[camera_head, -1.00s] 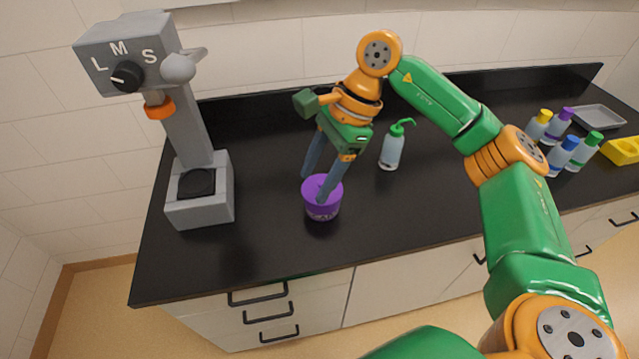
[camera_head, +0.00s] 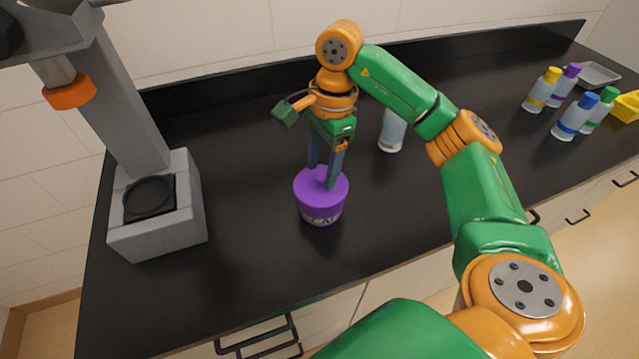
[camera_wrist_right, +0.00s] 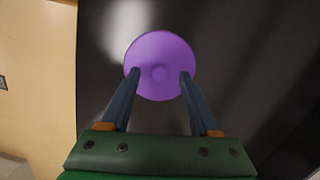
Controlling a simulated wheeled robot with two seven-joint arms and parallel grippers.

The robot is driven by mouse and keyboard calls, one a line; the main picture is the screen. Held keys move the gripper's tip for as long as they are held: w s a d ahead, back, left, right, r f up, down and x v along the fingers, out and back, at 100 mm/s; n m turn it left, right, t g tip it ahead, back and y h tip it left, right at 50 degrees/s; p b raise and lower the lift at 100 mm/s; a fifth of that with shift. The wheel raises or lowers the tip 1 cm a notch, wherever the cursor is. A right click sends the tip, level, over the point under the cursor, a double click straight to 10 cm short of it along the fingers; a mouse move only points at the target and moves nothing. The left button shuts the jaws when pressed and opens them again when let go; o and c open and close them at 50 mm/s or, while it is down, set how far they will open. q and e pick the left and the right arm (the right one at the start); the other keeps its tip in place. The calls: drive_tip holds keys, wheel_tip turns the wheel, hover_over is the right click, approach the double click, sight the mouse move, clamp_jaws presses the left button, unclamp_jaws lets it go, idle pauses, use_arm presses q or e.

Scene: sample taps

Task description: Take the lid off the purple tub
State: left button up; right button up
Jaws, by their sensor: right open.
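The purple tub (camera_head: 321,211) stands upright on the black counter, with its purple lid (camera_head: 309,186) on top. Lettering on the tub's side is partly readable. In the right wrist view the round lid (camera_wrist_right: 160,48) shows from above, with a small knob (camera_wrist_right: 160,73) at its middle. My right gripper (camera_head: 321,180) points down over the lid. Its fingers (camera_wrist_right: 160,72) are open, one on each side of the knob, with gaps between them and it. I cannot tell whether the fingertips touch the lid. My left gripper is not in view.
A grey tap stand (camera_head: 185,215) with an orange-ringed nozzle (camera_head: 70,92) is at the left. A bottle (camera_head: 391,132) stands behind my right arm. Several capped bottles (camera_head: 573,118), a grey tray (camera_head: 598,75) and a yellow container (camera_head: 628,107) are at the right. Counter around the tub is clear.

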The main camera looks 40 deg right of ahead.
drive_tip(key=shift+f, duration=0.6)
drive_tip(key=shift+s+r, duration=0.1)
drive_tip(key=shift+c, duration=0.9)
clamp_jaws()
